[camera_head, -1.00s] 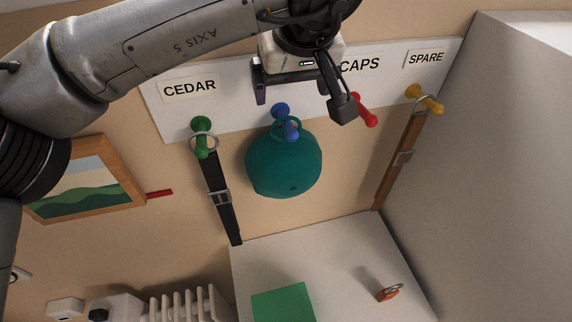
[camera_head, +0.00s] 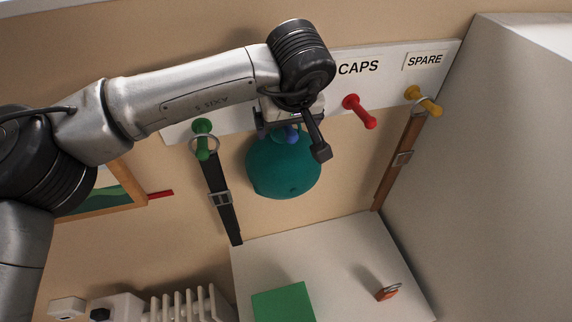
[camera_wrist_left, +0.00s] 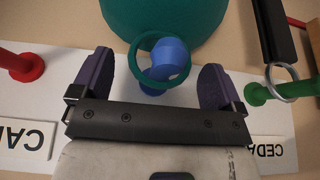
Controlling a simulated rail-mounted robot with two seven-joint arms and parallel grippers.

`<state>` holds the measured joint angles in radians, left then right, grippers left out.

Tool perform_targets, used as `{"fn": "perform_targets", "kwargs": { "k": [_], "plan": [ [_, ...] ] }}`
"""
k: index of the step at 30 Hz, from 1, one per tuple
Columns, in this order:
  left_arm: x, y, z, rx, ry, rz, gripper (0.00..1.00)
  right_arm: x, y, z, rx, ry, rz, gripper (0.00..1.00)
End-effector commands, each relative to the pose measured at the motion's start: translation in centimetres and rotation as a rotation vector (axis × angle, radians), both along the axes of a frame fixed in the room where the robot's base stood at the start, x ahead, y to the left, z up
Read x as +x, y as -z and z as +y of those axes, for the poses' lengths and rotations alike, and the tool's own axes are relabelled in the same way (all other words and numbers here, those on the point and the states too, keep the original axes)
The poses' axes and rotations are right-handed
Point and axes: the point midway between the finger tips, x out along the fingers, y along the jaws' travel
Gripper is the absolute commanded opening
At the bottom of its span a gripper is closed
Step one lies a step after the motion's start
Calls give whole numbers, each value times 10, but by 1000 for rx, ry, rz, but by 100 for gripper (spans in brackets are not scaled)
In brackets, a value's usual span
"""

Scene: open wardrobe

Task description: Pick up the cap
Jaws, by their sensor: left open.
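The teal cap (camera_head: 284,168) hangs by a loop on the blue peg (camera_head: 292,135) of the white wall board. My left gripper (camera_head: 287,132) is at the blue peg, over the top of the cap. In the left wrist view the open fingers (camera_wrist_left: 158,85) stand on either side of the blue peg (camera_wrist_left: 170,58) and the cap's ring (camera_wrist_left: 137,62), with space on both sides. The cap's body (camera_wrist_left: 165,18) is just beyond the fingertips. My right gripper is not in view.
A black strap (camera_head: 222,200) hangs on the green peg (camera_head: 203,145). A brown strap (camera_head: 397,165) hangs on the yellow peg (camera_head: 424,102). The red peg (camera_head: 359,111) is bare. Below is a white surface (camera_head: 340,265) with a green block (camera_head: 283,302) and a small orange item (camera_head: 387,292).

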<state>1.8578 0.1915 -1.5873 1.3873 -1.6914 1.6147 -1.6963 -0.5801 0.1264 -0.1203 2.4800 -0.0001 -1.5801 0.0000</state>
Motion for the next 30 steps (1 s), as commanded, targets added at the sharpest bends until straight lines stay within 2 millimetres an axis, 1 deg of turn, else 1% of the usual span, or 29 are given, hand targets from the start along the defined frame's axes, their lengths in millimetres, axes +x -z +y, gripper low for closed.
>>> {"fn": "perform_targets", "kwargs": {
  "k": [1,3,9,11,26,30],
  "plan": [
    [2,5,1,0,0,1,93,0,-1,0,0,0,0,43],
    [3,9,1,-1,0,1,93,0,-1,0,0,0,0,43],
    [4,10,1,-2,1,0,93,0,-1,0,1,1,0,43],
    [4,10,1,-2,1,0,88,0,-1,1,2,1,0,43],
    [4,9,1,-1,2,0,40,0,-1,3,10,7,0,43],
    [4,9,1,-1,2,0,40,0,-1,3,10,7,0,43]
  ]
}}
